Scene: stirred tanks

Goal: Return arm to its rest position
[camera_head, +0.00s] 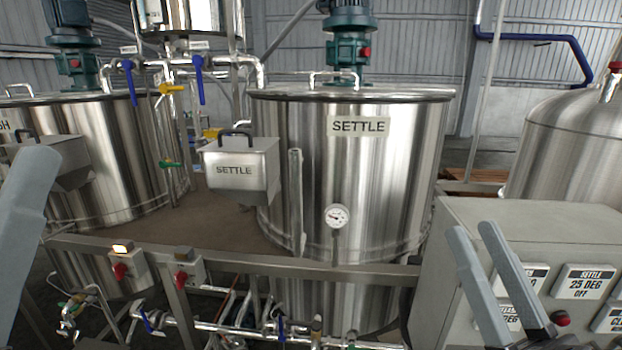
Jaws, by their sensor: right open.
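My right gripper (472,228) is at the lower right, with its two pale grey fingers pointing up and apart. It is open and nothing shows between the fingers. In the picture it overlaps the front of a grey control panel (475,212); I cannot tell how far it is from the panel. A pale grey part of my left arm or gripper (22,215) shows at the left edge. Only one piece of it is in the frame, so its jaws cannot be judged.
The steel tank labelled SETTLE (375,180) stands in the middle, with a SETTLE box (238,172) at its left. Another tank (110,165) stands at left. A metal rail (250,262) crosses in front, with red-knobbed switches (120,270) on it. Pipes run below.

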